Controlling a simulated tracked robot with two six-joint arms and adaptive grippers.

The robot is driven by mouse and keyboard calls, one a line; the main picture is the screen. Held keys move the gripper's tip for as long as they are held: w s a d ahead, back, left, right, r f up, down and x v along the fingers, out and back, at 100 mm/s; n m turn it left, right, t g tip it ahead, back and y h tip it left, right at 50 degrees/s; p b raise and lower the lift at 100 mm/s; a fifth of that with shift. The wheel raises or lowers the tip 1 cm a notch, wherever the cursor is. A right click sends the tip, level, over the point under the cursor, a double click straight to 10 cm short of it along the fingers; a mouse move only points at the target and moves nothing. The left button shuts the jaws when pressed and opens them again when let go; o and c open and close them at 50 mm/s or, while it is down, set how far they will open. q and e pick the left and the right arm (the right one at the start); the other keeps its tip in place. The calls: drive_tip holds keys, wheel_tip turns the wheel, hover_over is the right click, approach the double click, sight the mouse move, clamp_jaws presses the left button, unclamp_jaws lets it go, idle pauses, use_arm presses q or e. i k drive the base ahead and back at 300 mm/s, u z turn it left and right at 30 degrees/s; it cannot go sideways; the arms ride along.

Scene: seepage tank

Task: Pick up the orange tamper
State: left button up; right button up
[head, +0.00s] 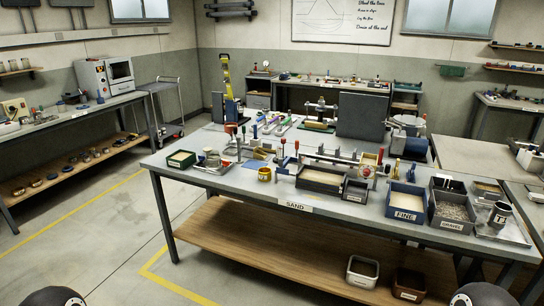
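The head view looks over a grey table labelled SAND (297,206). Several small upright tools stand on it. One with an orange-red top (231,128) stands at the left part of the table, behind the small trays; it may be the orange tamper, but it is too small to be sure. Other red-topped tools (297,146) stand nearer the middle. Neither of my grippers shows; only dark rounded parts, likely of my arms, show at the bottom left and bottom right corners.
A dark tray (322,180), a blue FINE bin (405,202) and a GRAVEL bin (452,211) line the front right. A lower wooden shelf (270,240) is mostly bare.

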sight(297, 143)
drive_tip(key=u, duration=0.3)
drive_tip(key=i, duration=1)
